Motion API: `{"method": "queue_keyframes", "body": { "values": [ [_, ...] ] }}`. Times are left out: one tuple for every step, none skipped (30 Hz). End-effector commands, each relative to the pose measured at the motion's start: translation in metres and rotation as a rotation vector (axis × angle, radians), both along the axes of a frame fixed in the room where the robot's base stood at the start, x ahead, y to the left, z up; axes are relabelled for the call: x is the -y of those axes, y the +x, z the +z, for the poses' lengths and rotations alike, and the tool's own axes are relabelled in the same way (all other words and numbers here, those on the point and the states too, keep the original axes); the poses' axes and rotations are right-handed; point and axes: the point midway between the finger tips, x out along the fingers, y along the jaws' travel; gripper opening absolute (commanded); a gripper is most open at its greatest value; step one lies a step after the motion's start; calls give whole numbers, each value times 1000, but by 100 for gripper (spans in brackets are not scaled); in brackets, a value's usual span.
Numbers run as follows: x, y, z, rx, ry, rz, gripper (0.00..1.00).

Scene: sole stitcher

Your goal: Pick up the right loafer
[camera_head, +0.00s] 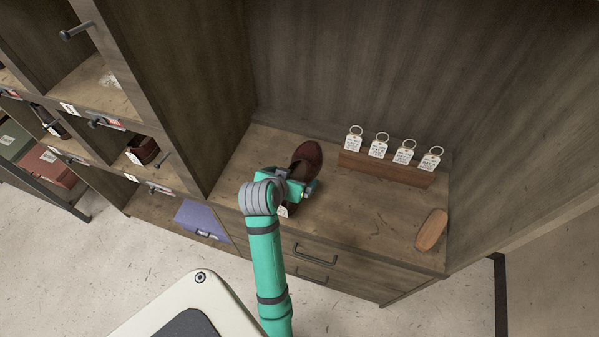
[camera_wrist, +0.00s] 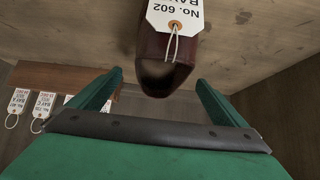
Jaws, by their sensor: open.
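A dark brown loafer (camera_head: 308,157) lies on the wooden counter, its rounded toe toward the back wall. My gripper (camera_head: 296,186) is over it and hides its middle. In the wrist view the same loafer (camera_wrist: 154,76) has a white tag (camera_wrist: 176,15) reading "No. 602" tied on with string. The open fingers of my gripper (camera_wrist: 159,80) stand on either side of the near end of the loafer, with gaps visible on both sides. I cannot tell from its shape whether it is a right shoe.
A wooden rack (camera_head: 385,170) with several tagged key rings stands to the right, and a wooden brush-like block (camera_head: 431,230) lies at the front right. Shelves at the left hold another dark red shoe (camera_head: 143,150). The counter between loafer and block is clear.

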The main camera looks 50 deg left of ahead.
Motion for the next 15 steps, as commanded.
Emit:
{"method": "queue_keyframes", "body": {
  "values": [
    [-1,4,-4,-2,-1,-1,96],
    [-2,5,-6,-1,0,-1,96],
    [-3,7,-7,0,0,-1,96],
    [-3,8,-8,0,0,-1,96],
    [-3,9,-9,-1,1,-1,96],
    [-4,10,-11,0,1,-2,96],
    [-4,11,-13,-1,0,-1,96],
    [-5,13,-15,-1,0,-1,96],
    [-6,15,-19,-1,0,-1,96],
    [-7,18,-22,-2,0,-1,96],
    [-8,21,-26,-2,0,-1,96],
    [-10,24,-30,-2,0,-1,96],
    [-10,27,-34,-2,0,-1,96],
    [-12,30,-36,-2,0,-1,96],
    [-14,33,-39,-1,1,0,96]
  ]
}}
